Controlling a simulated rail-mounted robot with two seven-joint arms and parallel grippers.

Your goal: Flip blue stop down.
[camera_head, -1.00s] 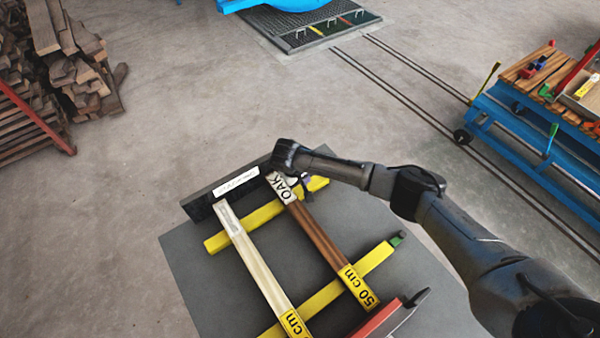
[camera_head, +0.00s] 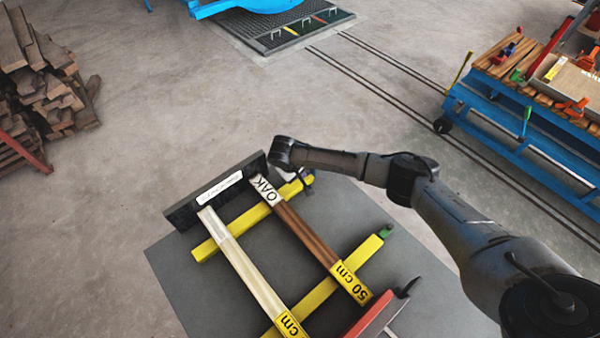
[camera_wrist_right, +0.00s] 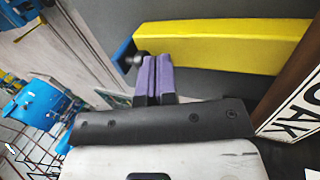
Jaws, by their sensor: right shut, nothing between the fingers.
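The blue stop (camera_wrist_right: 124,54) shows in the right wrist view at the end of a yellow bar (camera_wrist_right: 215,46), beside a dark round knob. I cannot tell which way it is flipped. In the head view my right arm and gripper cover that spot. My right gripper (camera_wrist_right: 154,68) is shut and empty, its two purple fingers pressed together. Its tips are close to the knob and the blue stop; I cannot tell if they touch. The same gripper shows small in the head view (camera_head: 302,184), by the right end of the far yellow bar (camera_head: 232,232). My left gripper is not in view.
An OAK-labelled brown plank (camera_head: 305,236) and a pale plank (camera_head: 245,268) cross the yellow bars. The near bar ends in a green stop (camera_head: 385,231). A black fence (camera_head: 182,213) stands behind. A blue cart (camera_head: 490,125) is at right, a wood pile (camera_head: 35,75) at left.

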